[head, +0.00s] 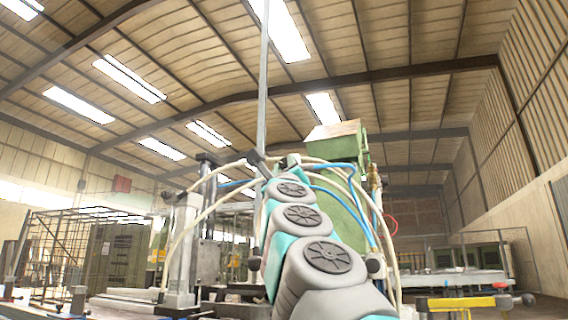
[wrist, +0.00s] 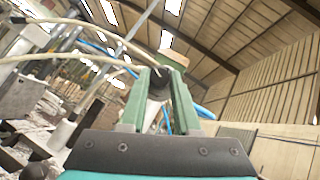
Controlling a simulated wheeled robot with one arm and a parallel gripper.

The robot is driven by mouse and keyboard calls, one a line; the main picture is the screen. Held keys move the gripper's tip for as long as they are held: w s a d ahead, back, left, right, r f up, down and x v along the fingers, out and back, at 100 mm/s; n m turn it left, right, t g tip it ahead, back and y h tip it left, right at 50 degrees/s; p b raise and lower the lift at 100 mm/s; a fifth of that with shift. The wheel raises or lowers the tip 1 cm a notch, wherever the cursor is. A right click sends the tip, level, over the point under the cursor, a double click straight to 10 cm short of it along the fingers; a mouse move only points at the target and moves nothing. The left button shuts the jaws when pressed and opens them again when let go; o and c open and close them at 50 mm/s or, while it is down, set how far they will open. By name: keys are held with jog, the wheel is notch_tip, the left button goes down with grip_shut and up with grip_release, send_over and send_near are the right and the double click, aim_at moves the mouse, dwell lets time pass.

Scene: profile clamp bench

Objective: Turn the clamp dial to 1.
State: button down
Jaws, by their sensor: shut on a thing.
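In the wrist view my gripper (wrist: 162,76) has its two green fingers closed around a dark rounded knob (wrist: 160,84) between the fingertips. A pale shaft or body shows below the knob between the fingers. I cannot tell for certain that this knob is the clamp dial; no number or mark on it is readable. In the head view my arm reaches up and away in the middle, and its links hide the gripper's fingertips. A dark knobbed lever (head: 257,163) shows just left of the arm's far end.
Pale hoses (head: 203,215) and blue hoses arch around the arm's far end. A metal clamp column (head: 184,250) stands at the left, a green machine (head: 345,190) behind. A yellow bar (head: 462,302) lies at the lower right. The space above is open.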

jog(key=shift+n+y, duration=0.3)
jog(key=shift+y, duration=0.1)
jog(key=c, duration=0.6)
grip_release()
jog(key=shift+b+v, duration=2.45)
jog(key=shift+v, duration=1.45)
jog(key=shift+r, duration=0.15)
